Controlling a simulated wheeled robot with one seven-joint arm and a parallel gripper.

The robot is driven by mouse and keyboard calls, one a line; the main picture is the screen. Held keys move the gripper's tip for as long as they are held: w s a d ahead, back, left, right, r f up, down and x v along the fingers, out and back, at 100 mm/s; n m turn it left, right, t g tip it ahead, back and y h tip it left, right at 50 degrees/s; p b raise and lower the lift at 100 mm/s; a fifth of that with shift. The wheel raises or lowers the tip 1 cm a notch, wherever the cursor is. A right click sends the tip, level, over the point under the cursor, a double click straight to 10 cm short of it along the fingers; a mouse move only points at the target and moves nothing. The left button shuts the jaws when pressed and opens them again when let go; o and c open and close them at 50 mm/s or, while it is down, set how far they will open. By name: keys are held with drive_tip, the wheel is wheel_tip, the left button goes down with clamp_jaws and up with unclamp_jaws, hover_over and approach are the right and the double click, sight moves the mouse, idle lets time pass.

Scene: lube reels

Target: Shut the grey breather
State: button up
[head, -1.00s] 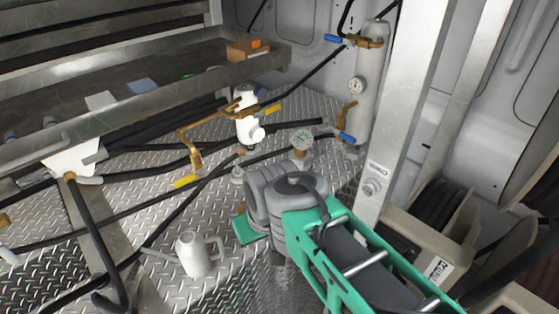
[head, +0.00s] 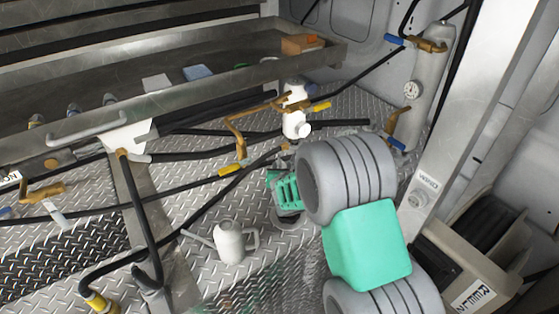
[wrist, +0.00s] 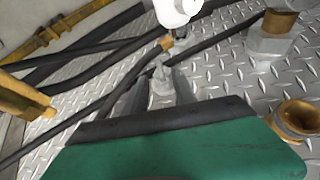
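In the wrist view, a small grey fitting (wrist: 162,82) stands on the floor plate, just below a brass piece under the white filter body. It looks like the grey breather, though I cannot be sure. My gripper (wrist: 156,90) is open, its two grey fingers on either side of this fitting. I cannot tell whether they touch it. In the head view, my gripper (head: 276,182) points left near the floor, and my arm hides the fitting. The fitting's open or shut position cannot be read.
A white filter body (head: 295,122) with brass pipes stands just behind my gripper. A grey oil can (head: 230,243) stands in front on the tread plate. Black hoses cross the floor to the left. A brass-topped grey hex fitting (wrist: 272,42) is at right in the wrist view.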

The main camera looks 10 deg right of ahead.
sight(279, 159)
drive_tip(key=shift+w+f+n, duration=0.25)
drive_tip(key=shift+n, duration=0.25)
drive_tip(key=shift+w+f, duration=0.1)
drive_tip(key=shift+w, duration=0.25)
drive_tip(key=p+x, duration=0.1)
drive_tip(key=x, duration=0.6)
drive_tip(key=shift+a, duration=0.1)
drive_tip(key=shift+c, duration=0.4)
clamp_jaws()
